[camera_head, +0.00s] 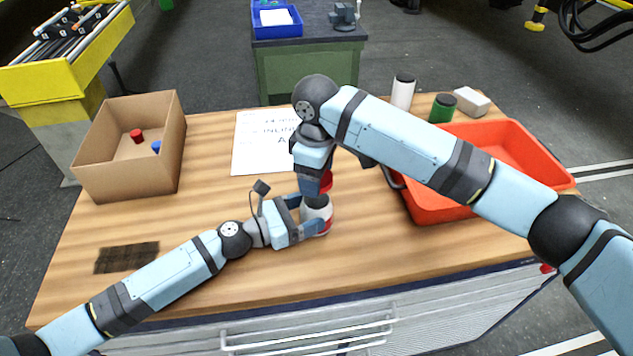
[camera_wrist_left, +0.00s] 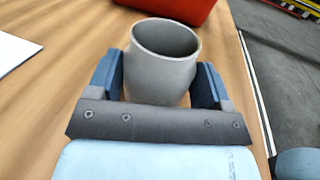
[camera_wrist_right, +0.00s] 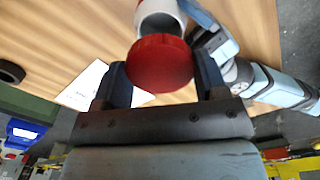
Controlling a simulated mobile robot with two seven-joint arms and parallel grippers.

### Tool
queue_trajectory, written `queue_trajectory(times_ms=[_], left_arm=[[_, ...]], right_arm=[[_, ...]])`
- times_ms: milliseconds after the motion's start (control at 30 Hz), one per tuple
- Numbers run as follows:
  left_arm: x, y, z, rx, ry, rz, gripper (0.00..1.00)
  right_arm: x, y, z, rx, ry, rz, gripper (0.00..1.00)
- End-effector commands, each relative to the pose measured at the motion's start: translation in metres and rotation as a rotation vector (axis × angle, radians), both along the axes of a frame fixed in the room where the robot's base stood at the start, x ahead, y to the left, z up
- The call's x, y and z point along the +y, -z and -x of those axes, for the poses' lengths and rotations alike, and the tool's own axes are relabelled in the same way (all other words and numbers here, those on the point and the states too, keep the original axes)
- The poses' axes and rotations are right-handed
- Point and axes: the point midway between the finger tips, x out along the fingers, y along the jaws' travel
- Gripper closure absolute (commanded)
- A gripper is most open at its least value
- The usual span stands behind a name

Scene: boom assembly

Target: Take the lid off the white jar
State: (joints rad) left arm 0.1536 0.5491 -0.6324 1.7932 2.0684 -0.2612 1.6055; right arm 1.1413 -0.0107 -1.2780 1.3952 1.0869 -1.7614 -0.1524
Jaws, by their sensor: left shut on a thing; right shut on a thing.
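The white jar (camera_head: 317,212) stands near the middle of the table, with some red on its side. My left gripper (camera_head: 307,214) is shut around its body. In the left wrist view the jar (camera_wrist_left: 163,72) looks grey, and its open, empty mouth shows. The red lid (camera_head: 326,181) is off the jar, just above it. My right gripper (camera_wrist_right: 162,78) is shut on the lid; in the right wrist view the lid's round red face (camera_wrist_right: 160,63) sits between the fingers, with the jar's open mouth (camera_wrist_right: 160,22) behind it. My right arm partly hides the lid in the head view.
A cardboard box (camera_head: 160,173) at left holds a red and a blue piece. Paper (camera_head: 262,150) lies behind the jar; front left is clear around a dark patch (camera_head: 127,257).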

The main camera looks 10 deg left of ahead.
Motion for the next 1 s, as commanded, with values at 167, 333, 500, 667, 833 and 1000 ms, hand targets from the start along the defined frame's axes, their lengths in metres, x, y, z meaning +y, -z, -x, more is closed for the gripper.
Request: queue_trajectory(times_ms=[167, 333, 500, 667, 833, 1000], left_arm=[[0.0, 0.0, 0.0, 0.0, 0.0, 0.0, 0.93], [0.0, 0.0, 0.0, 0.0, 0.0, 0.0, 0.0], [0.0, 0.0, 0.0, 0.0, 0.0, 0.0, 0.0], [0.008, 0.002, 0.006, 0.001, -0.001, -0.001, 0.0], [0.032, 0.005, 0.025, 0.003, -0.001, -0.002, 0.0], [0.062, 0.005, 0.049, 0.003, 0.0, -0.001, 0.0]], right_arm=[[0.0, -0.001, 0.0, 0.001, 0.0, 0.001, 0.62], [0.0, -0.001, 0.0, 0.001, 0.0, 0.0, 0.62], [0.0, -0.001, 0.0, 0.001, 0.0, 0.0, 0.62], [0.0, 0.003, 0.0, 0.001, 0.0, 0.0, 0.62], [0.0, 0.012, 0.0, 0.001, 0.0, 0.0, 0.62], [0.0, 0.023, 0.0, 0.0, 0.0, 0.0, 0.62]])
